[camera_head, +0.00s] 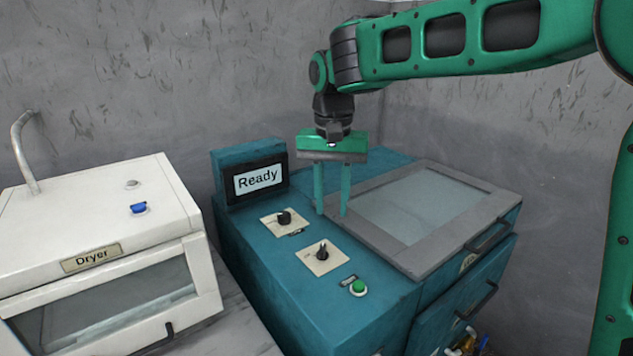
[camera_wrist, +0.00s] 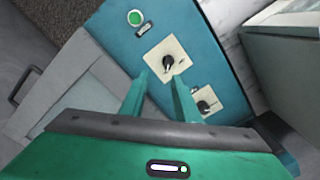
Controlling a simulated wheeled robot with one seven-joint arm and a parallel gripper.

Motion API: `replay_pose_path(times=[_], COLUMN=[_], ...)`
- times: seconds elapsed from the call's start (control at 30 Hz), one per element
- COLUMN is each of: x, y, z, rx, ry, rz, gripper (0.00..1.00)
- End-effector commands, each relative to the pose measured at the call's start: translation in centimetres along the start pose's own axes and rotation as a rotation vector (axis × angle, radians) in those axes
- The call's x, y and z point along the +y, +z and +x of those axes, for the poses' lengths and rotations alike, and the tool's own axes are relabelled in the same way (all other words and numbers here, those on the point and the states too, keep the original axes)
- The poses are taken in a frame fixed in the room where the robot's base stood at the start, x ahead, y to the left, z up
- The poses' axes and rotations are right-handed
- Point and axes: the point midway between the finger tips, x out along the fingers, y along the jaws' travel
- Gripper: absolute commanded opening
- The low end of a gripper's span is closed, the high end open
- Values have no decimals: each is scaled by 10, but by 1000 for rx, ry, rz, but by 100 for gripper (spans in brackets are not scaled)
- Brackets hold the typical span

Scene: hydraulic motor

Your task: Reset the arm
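My gripper (camera_head: 332,213) points straight down above the teal machine (camera_head: 250,262), near the edge of its grey-framed glass lid (camera_head: 470,222). Its two green fingers are apart with nothing between them. In the wrist view the fingers (camera_wrist: 161,77) reach toward a black knob (camera_wrist: 168,62) on a cream plate. I cannot tell how far the fingertips are above the machine top. My green arm comes in from the upper right.
The machine carries a screen reading "Ready" (camera_head: 258,179), two black knobs (camera_head: 284,217) and a green button (camera_head: 358,287). The lid and the drawer front (camera_head: 465,290) are closed. A white dryer (camera_head: 95,240) stands at left. Grey walls are behind.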

Motion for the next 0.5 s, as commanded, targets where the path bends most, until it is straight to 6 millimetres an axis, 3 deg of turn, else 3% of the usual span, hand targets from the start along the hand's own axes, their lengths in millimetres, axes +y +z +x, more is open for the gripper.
replay_pose_path(times=[0.13, 0.27, 0.37, 0.5], x=[76, 160, 223, 302], y=[-5, 5, 23, 66], z=[2, 8, 16, 34], rx=[18, 26, 25, 15], ry=[28, 51, 62, 62], rz=[55, 110, 154, 220], gripper=[29, 29, 29, 29])
